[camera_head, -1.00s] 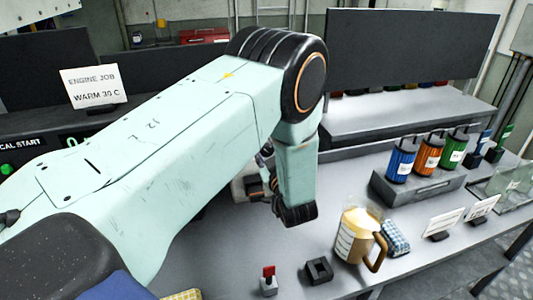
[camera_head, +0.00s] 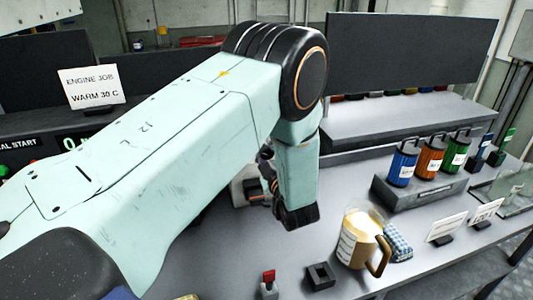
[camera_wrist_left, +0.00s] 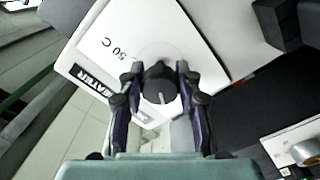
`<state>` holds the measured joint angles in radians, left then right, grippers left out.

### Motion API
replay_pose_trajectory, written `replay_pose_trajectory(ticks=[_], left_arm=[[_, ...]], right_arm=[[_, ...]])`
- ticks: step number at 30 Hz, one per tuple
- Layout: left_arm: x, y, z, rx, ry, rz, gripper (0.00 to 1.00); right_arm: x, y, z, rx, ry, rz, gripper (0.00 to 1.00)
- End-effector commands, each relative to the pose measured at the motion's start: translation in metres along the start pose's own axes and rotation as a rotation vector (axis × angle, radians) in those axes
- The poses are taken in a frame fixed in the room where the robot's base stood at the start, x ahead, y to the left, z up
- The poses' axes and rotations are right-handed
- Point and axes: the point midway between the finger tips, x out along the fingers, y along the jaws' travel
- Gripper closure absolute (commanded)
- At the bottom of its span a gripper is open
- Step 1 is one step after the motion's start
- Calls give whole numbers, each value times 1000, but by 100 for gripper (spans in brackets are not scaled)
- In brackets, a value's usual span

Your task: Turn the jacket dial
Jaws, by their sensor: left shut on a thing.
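In the left wrist view, the jacket dial (camera_wrist_left: 158,82) is a black round knob with a pale pointer line, on a white panel (camera_wrist_left: 108,52). The panel reads "50 C" and "HEATER". My left gripper (camera_wrist_left: 160,92) is shut on the knob, one finger on each side. In the head view, my left gripper (camera_head: 268,180) is mostly hidden behind my own arm. A small part of a pale box (camera_head: 240,190) shows beside it, and the knob is hidden there. My right gripper is not in view.
A sign (camera_head: 93,86) reads "ENGINE JOB WARM 30 C". A jug (camera_head: 358,240) of tan liquid stands by a checked cloth (camera_head: 398,243). Blue (camera_head: 403,165), orange (camera_head: 430,160) and green (camera_head: 456,150) canisters stand on a grey stand. A red switch (camera_head: 269,280) and black holder (camera_head: 320,275) sit at the front.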

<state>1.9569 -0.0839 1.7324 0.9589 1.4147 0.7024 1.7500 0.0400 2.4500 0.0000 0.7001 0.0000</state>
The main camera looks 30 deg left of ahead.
Motion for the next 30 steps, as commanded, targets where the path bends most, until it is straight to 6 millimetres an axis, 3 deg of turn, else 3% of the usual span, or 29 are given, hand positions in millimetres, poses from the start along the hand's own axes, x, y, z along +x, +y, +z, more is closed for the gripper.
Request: replay_pose_trajectory(ticks=[7, 8, 16, 25, 30], left_arm=[[0, 0, 1, -1, -2, 1, 98], [0, 0, 1, -1, -2, 0, 64], [0, 0, 0, 0, -1, 1, 42], [-1, 0, 0, 1, -1, 1, 42], [-19, 1, 1, 4, -3, 4, 42]], right_arm=[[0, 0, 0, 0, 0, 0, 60], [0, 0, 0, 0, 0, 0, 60], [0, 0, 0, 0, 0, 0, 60], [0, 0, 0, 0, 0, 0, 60], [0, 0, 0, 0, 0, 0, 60]])
